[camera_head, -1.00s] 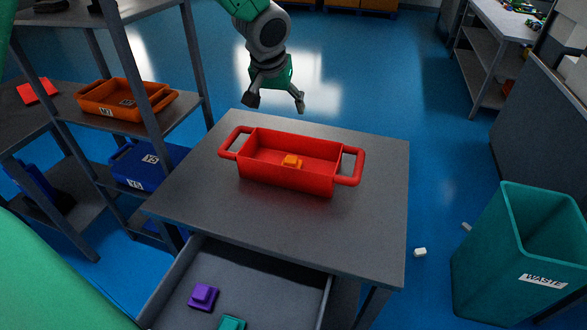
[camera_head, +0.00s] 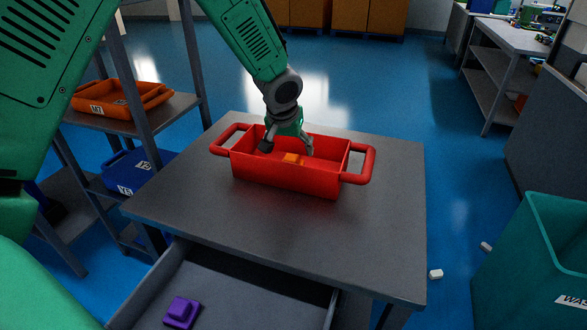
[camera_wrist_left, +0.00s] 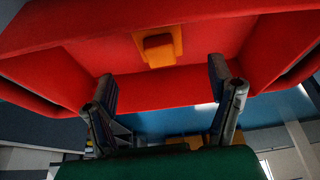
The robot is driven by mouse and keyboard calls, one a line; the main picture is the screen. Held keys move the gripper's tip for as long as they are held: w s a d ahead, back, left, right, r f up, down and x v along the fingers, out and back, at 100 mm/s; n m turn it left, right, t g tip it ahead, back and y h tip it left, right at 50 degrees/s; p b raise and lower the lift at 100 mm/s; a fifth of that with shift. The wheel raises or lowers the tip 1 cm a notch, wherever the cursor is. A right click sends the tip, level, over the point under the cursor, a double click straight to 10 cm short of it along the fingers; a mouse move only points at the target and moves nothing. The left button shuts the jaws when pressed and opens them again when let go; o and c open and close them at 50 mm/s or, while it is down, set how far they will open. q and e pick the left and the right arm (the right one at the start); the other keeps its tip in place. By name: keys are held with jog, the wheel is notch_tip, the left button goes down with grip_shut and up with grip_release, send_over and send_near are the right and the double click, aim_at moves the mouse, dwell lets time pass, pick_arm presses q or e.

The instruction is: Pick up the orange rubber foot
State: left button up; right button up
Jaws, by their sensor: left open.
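The orange rubber foot (camera_head: 292,158) lies inside a red bin (camera_head: 285,177) on the grey table. In the left wrist view the foot (camera_wrist_left: 157,46) shows as an orange block on a flat base, on the bin's red floor (camera_wrist_left: 205,40). My left gripper (camera_head: 286,150) reaches down into the bin from its far side, fingers apart and empty. In the left wrist view my left gripper (camera_wrist_left: 163,85) has its two fingers spread wide, and the foot lies ahead of them, between their lines. The foot's lower part is hidden in the head view. My right gripper does not show.
The grey table (camera_head: 385,220) has bare room around the bin. Its open drawer (camera_head: 235,290) holds a purple part (camera_head: 182,312). A shelf with an orange tray (camera_head: 122,96) and blue bin (camera_head: 135,170) stands left. A teal waste bin (camera_head: 530,260) stands right.

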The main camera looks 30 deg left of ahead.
aim_at(291, 159)
pick_arm(q)
jog(key=shift+x, duration=1.15)
jog(key=b+x, duration=0.1)
jog(key=x, duration=0.4)
jog(key=shift+s, duration=0.1)
jog(key=shift+d+r, duration=0.1)
jog(key=shift+r, duration=0.05)
jog(key=c, duration=0.3)
jog(key=shift+s, duration=0.1)
jog(key=c, duration=1)
